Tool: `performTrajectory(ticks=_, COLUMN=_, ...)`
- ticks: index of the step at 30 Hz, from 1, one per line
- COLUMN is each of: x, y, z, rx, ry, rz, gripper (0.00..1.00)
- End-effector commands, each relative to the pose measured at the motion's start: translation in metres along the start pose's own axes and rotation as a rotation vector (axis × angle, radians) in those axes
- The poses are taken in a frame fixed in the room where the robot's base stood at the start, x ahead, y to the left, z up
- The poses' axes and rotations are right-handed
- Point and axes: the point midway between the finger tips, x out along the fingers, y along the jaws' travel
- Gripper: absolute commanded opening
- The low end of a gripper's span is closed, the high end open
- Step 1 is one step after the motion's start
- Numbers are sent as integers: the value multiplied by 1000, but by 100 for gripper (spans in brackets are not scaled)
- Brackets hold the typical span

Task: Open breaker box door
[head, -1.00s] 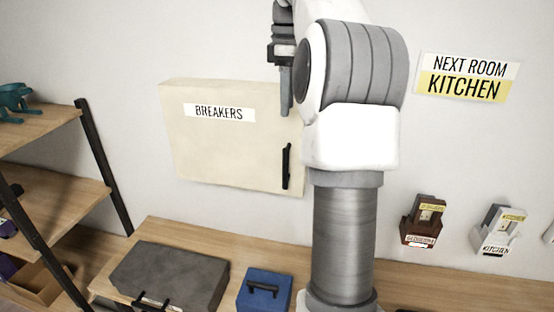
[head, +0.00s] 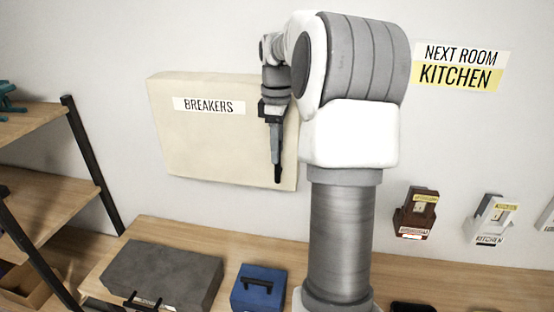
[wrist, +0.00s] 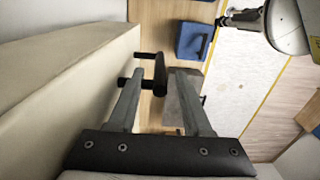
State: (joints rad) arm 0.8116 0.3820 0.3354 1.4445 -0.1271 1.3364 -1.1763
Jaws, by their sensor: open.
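The cream breaker box (head: 205,140) with a "BREAKERS" label is on the wall, its door shut. In the wrist view the box (wrist: 60,85) fills the left side. Its black bar handle (wrist: 160,72) stands off the door on two posts and appears between the tips of my open gripper (wrist: 159,78). I cannot tell whether a finger touches it. In the head view my gripper (head: 276,175) points down in front of the box's right part and hides the handle.
Below are a wooden counter (head: 190,235), a grey case (head: 165,275) and a blue box (head: 258,288). A shelf rack (head: 85,150) stands at left. Switches (head: 416,213) are on the right wall. The wall left of the box is clear.

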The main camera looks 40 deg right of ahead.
Motion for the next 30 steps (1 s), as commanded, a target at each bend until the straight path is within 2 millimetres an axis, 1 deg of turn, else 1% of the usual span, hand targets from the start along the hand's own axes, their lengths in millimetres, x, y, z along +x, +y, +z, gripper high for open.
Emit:
performTrajectory(ticks=1, x=8, y=-1, z=0, rx=0, ry=-1, rz=-3, gripper=50)
performTrajectory(ticks=3, x=17, y=0, z=0, rx=1, ry=0, rz=-2, gripper=50)
performTrajectory(ticks=6, x=26, y=0, z=0, rx=1, ry=0, rz=-2, gripper=50)
performTrajectory(ticks=10, x=31, y=0, z=0, rx=1, ry=1, rz=0, gripper=50)
performTrajectory(ticks=17, x=32, y=0, z=0, rx=1, ry=1, rz=0, gripper=50)
performTrajectory(ticks=18, x=32, y=0, z=0, rx=1, ry=1, rz=0, gripper=46)
performTrajectory(ticks=20, x=32, y=0, z=0, rx=1, ry=1, rz=0, gripper=35)
performTrajectory(ticks=24, x=31, y=0, z=0, rx=1, ry=1, rz=0, gripper=10)
performTrajectory(ticks=26, x=31, y=0, z=0, rx=1, ry=1, rz=0, gripper=0)
performTrajectory(ticks=30, x=31, y=0, z=0, rx=1, ry=0, rz=0, gripper=0)
